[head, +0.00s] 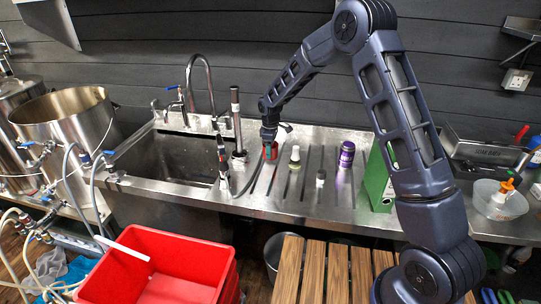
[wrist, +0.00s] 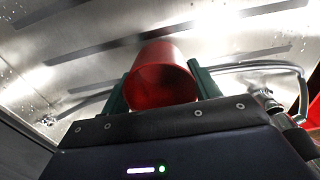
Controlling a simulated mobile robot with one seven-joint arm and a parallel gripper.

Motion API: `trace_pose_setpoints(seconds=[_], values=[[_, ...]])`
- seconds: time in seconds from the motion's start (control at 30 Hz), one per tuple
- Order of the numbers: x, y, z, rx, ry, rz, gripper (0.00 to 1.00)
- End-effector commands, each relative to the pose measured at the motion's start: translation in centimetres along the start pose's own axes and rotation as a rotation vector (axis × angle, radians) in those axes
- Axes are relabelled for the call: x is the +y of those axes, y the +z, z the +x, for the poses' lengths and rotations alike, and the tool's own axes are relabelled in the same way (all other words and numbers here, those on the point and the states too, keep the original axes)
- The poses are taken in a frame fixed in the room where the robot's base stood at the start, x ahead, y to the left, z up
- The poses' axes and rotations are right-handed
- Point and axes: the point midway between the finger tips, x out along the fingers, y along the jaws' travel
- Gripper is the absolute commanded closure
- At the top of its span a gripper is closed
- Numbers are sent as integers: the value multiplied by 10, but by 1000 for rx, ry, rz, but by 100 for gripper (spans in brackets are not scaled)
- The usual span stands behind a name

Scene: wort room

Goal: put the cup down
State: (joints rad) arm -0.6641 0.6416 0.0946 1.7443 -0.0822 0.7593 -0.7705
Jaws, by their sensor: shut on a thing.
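A red cup (wrist: 160,58) is between the two green fingers of my gripper (wrist: 161,88) in the wrist view, and the fingers are shut on it. I look into its round open end there. In the head view my gripper (head: 269,141) is low over the ribbed steel drainboard (head: 260,198), just right of the sink. Only a small part of the red cup (head: 270,152) shows there, at the gripper's tip. I cannot tell whether the cup touches the drainboard.
A sink (head: 185,158) with a tall faucet (head: 205,75) is to the left. A white-capped bottle (head: 295,158), a small dark bottle (head: 320,180) and a purple bottle (head: 345,157) stand to the right. A green binder (head: 379,177) stands beyond them. A red crate (head: 190,245) is in front.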

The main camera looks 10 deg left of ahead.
Motion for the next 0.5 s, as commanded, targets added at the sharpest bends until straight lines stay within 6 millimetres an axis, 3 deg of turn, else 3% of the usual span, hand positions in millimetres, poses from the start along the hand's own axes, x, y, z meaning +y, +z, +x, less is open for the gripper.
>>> trace_pose_setpoints(seconds=[0.2, 0.5], values=[[0, 0, 29, -1, 0, 0, 61], [0, 0, 32, 0, 0, 0, 61]])
